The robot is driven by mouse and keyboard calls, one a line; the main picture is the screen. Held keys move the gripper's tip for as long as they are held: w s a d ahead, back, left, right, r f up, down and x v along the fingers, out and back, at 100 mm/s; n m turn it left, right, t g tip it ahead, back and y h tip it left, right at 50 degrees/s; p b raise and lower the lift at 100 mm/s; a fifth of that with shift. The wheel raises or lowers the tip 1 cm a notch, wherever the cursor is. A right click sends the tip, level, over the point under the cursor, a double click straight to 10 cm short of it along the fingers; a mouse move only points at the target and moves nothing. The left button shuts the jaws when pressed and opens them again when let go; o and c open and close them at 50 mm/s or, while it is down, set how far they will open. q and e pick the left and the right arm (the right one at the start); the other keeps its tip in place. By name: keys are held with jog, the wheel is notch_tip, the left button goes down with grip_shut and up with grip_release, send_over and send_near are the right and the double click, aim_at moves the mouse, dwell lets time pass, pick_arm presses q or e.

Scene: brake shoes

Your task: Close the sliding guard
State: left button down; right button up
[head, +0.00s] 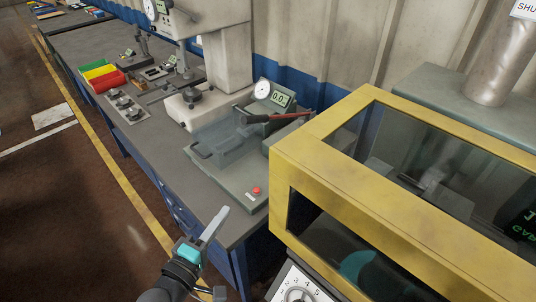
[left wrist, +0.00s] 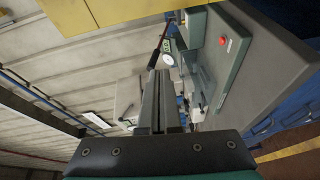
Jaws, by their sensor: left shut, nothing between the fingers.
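A yellow-framed glazed enclosure (head: 290,161) fills the right side, close to the fixture. A red button (head: 256,191) sits on the fixture's near corner. A press column (head: 228,68), small parts and coloured bins (head: 104,77) stand farther along the bench. Floor left is clear.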

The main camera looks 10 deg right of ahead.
pick_arm(q)
jog(key=w+d+r+h, duration=0.1)
jog(key=w+d+r, duration=0.4)
jog(key=w+d, duration=0.3)
jog(key=s+p, duration=0.1)
jog(key=d, duration=0.1)
jog(key=s+p, duration=0.1)
jog(key=shift+s+d+f+n+p, duration=0.3)
jog(key=shift+s+f+n+p, duration=0.05)
jog(key=shift+n, duration=0.05)
pick_arm(e)
jog(key=r, duration=0.3)
jog(key=shift+s+d+r, duration=0.1)
jog(key=shift+s+r, duration=0.1)
jog(key=shift+s+d, duration=0.1)
jog(key=shift+d, duration=0.15)
